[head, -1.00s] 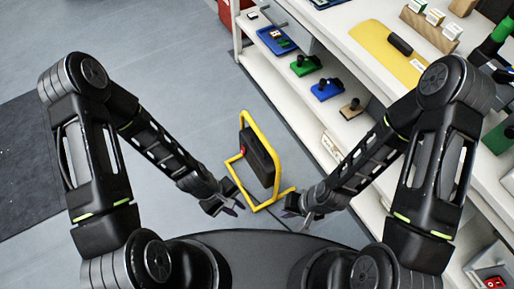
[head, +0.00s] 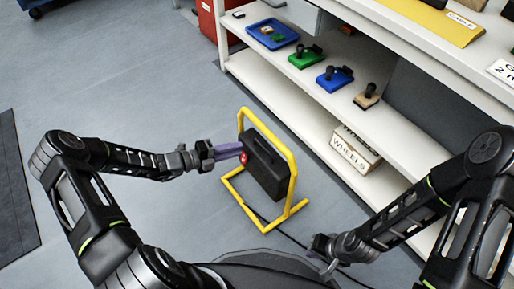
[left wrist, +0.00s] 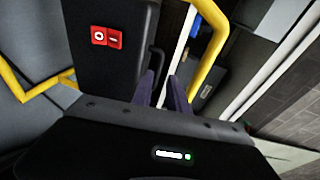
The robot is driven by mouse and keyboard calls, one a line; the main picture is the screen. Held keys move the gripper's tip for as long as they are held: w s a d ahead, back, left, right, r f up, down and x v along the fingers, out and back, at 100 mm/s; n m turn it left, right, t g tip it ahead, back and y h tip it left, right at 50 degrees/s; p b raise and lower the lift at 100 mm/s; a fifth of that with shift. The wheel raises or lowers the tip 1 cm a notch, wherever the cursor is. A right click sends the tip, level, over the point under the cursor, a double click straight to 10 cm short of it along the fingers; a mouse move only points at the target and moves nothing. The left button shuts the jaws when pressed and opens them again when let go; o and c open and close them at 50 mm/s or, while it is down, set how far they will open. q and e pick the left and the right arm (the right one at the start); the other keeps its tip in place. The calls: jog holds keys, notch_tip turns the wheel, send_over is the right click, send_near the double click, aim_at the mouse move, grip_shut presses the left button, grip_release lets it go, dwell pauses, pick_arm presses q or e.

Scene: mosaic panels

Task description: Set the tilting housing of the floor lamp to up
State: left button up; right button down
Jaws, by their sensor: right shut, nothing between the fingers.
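The floor lamp stands on the floor in the head view, with a yellow tube frame (head: 291,180) and a black housing (head: 268,172) between its uprights. The housing's exact tilt is hard to tell. A red switch (head: 243,158) is on the housing's left side; it also shows in the left wrist view (left wrist: 107,38). My left gripper (head: 236,150) is level with the housing's upper left side, its purple fingers pointing at it. In the left wrist view the fingers (left wrist: 163,90) are apart, beside the housing. My right gripper (head: 322,246) is shut and empty, right of the lamp's base.
A black cable (head: 290,238) runs from the lamp along the floor.

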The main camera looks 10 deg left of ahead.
aim_at(254, 151)
pick_arm(q)
jog(key=shift+d, duration=0.1)
jog(key=b+x, duration=0.2)
jog(key=x, duration=0.5)
jog(key=shift+w+d+f+b, duration=0.15)
jog(key=shift+w+d+b, duration=0.1)
jog(key=shift+b, duration=0.1)
jog(key=shift+s, duration=0.1)
grip_shut()
dwell(1.1)
